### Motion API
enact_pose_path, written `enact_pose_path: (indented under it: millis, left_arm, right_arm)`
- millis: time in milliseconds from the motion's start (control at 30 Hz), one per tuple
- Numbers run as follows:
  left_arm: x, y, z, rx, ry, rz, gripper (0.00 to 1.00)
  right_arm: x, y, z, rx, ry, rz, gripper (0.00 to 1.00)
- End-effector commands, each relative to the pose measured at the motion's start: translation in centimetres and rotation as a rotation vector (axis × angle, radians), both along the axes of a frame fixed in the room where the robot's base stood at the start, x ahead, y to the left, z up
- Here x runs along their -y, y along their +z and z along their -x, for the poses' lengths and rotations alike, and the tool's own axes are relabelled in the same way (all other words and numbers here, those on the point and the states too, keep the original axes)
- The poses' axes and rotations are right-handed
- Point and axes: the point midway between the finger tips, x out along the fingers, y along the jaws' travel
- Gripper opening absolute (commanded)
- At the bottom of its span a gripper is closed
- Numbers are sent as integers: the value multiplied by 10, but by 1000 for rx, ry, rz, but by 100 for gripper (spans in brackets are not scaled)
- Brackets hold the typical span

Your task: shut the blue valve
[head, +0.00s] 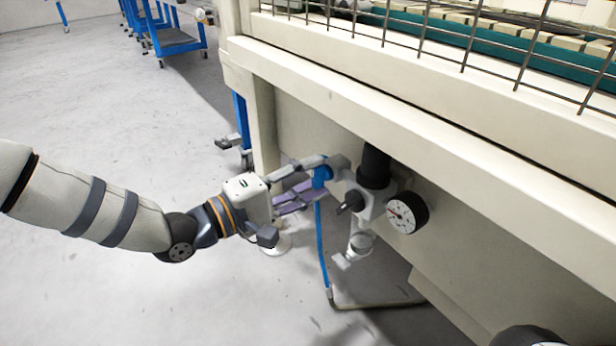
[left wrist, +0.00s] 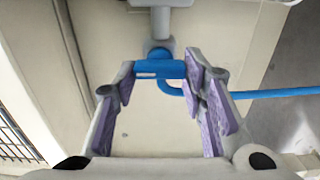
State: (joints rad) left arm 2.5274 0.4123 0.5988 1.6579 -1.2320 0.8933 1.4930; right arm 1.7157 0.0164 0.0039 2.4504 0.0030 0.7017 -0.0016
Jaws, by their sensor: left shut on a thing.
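The blue valve (head: 322,175) sits on the left end of a grey pipe fitting under the machine's edge. In the left wrist view its blue handle (left wrist: 158,68) lies crosswise between the fingertips. My left gripper (head: 312,180) reaches in from the left, its purple-padded fingers on either side of the valve. It is shut on the valve handle, with one finger pad near each end in the left wrist view (left wrist: 160,77). The fingers partly hide the valve in the head view. My right gripper is not in view.
A round pressure gauge (head: 407,212) and a black knob (head: 351,202) are right of the valve. A blue hose (head: 321,245) hangs to the floor. The machine's beige beam (head: 400,125) overhangs the fitting. Floor at left is clear; blue carts (head: 178,38) stand far back.

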Motion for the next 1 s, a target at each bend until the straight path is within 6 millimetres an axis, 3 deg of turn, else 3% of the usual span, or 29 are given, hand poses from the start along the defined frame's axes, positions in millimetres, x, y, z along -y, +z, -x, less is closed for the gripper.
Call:
enact_pose_path:
  millis: [33,100,133,467,800,1000]
  left_arm:
    - [2,1,1,0,-4,3,40]
    - [2,1,1,0,-3,2,56]
    - [2,1,1,0,-3,2,58]
    - [-3,0,2,0,0,0,58]
    - [-70,1,51,-1,1,2,58]
    - [-93,1,69,0,-2,2,58]
  right_arm:
    - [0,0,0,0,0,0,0]
    - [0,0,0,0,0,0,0]
    - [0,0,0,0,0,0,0]
    - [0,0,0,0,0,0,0]
    - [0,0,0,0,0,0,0]
    - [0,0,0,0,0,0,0]
